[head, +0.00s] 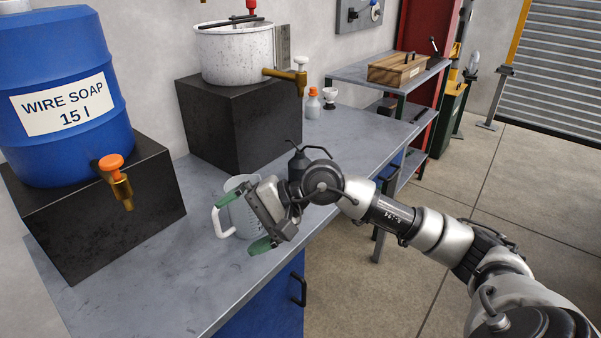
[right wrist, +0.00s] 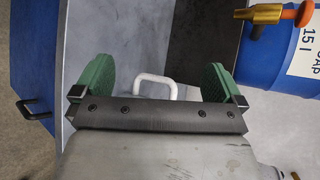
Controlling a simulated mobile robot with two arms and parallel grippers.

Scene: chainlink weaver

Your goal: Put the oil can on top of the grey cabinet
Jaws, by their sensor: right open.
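My right gripper (head: 245,221) is open over the workbench, its green fingers spread in front of a grey translucent measuring jug (head: 242,184). The jug's white handle shows between the fingers in the right wrist view (right wrist: 155,78), with gaps on both sides. A small dark shape with a thin spout (head: 297,158), possibly the oil can, shows just behind my right wrist; its lower part is hidden, and I cannot tell it surely from my arm. I cannot make out a grey cabinet. My left gripper is not in view.
A blue soap barrel (head: 75,140) with an orange-handled tap stands on a black block at left. A white pot (head: 235,55) stands on another black block. An orange-capped bottle (head: 313,105) stands behind. A wooden box (head: 397,68) sits on a shelf. The bench front is clear.

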